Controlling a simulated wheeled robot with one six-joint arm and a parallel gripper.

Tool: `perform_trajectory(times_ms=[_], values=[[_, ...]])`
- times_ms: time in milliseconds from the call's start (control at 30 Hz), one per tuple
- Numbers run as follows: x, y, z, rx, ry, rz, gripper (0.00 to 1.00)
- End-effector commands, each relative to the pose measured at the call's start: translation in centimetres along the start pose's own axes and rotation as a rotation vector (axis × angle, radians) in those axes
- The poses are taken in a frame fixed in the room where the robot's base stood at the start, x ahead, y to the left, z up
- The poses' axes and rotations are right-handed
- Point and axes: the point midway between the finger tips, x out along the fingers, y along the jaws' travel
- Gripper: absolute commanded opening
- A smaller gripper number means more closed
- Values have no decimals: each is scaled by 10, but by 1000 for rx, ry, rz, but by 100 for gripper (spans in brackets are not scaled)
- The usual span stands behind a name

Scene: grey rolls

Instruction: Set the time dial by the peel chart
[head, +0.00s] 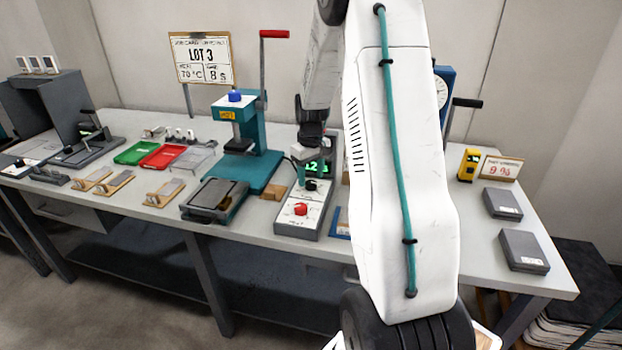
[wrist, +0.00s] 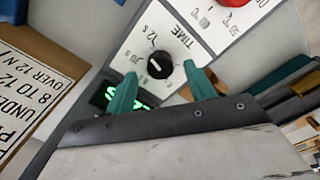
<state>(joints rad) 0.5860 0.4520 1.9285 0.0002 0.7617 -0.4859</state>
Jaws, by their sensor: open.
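The black time dial (wrist: 159,69) sits on a white panel marked TIME, with "12 s" legible beside it; its pointer setting is hard to read. It also shows in the head view (head: 311,185) on the control box (head: 290,226). My gripper (wrist: 161,70) is open, its two teal fingers on either side of the dial; I cannot tell whether they touch it. A green display (wrist: 105,96) is partly covered by a finger. The peel chart (wrist: 35,85) is cut off at the left, with "UNDER", "8 TO 12 N" and "OVER 12 N" legible.
A red knob (head: 301,209) is on the same box, nearer the front edge. A teal press (head: 250,150) with a red lever stands to the left. A card (head: 203,59) reads LOT 3, 70 °C, 8 s. My arm hides the table's middle right.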

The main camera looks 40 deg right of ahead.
Motion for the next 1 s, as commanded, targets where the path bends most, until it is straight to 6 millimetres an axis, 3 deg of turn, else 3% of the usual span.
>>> perform_trajectory(times_ms=[133, 433, 467, 600, 767, 1000], values=[[14, 0, 0, 0, -1, -1, 54], [16, 0, 0, 1, 1, 0, 54], [16, 0, 0, 1, 0, 0, 49], [16, 0, 0, 1, 1, 0, 10], [16, 0, 0, 13, 1, 0, 9], [16, 0, 0, 206, 1, 1, 10]])
